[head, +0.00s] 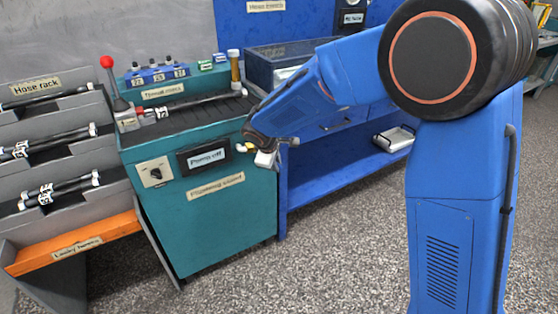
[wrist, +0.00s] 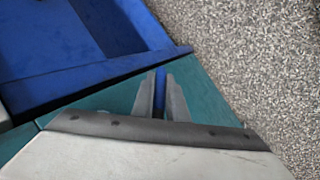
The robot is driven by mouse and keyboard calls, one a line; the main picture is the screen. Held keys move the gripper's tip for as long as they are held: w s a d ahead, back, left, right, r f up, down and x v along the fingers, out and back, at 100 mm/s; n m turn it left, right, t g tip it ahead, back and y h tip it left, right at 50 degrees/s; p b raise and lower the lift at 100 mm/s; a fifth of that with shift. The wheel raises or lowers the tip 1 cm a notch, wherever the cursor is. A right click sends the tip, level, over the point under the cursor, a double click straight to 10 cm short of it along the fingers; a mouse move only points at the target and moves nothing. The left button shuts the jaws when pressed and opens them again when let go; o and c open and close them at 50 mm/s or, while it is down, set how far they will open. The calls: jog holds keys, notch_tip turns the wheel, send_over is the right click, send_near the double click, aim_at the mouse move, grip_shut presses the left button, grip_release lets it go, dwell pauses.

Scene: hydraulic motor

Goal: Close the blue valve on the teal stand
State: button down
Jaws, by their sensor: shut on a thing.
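The teal stand (head: 225,225) stands at centre left in the head view, and its teal surface (wrist: 205,92) also shows in the wrist view. My gripper (head: 270,157) is at the stand's upper right front. In the wrist view, the two fingers of my gripper (wrist: 162,92) are shut on a narrow blue piece (wrist: 160,76), which looks like the blue valve's handle. The rest of the valve is hidden behind the gripper, so its angle is hard to tell. In the head view, my gripper and wrist hide the valve.
A "Pump off" display (head: 204,157) and a black knob plate (head: 154,172) are on the stand's front. A red-knobbed lever (head: 107,63) rises at its top left. A grey hose rack (head: 50,150) stands left, a blue bench (head: 340,160) right. The speckled floor in front is clear.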

jog(key=shift+s+a+f+m+g+y, duration=0.25)
jog(key=shift+s+a+g+y, duration=0.15)
jog(key=shift+a+g+y, duration=0.4)
jog(key=shift+s+a+f+m+g+y, duration=0.2)
jog(key=shift+s+a+g+y, duration=0.25)
jog(key=shift+y, duration=0.6)
jog(key=shift+s+a+f+m+g+y, duration=0.15)
jog(key=shift+s+a+f+g+y, duration=0.2)
jog(key=shift+a+g+y, duration=0.45)
jog(key=shift+s+d+y, duration=0.1)
jog(key=shift+s+y, duration=0.1)
jog(key=shift+y, duration=0.15)
jog(key=c, duration=1.7)
grip_release()
jog(key=shift+c, duration=0.2)
jog(key=v, duration=1.7)
jog(key=shift+r, duration=0.25)
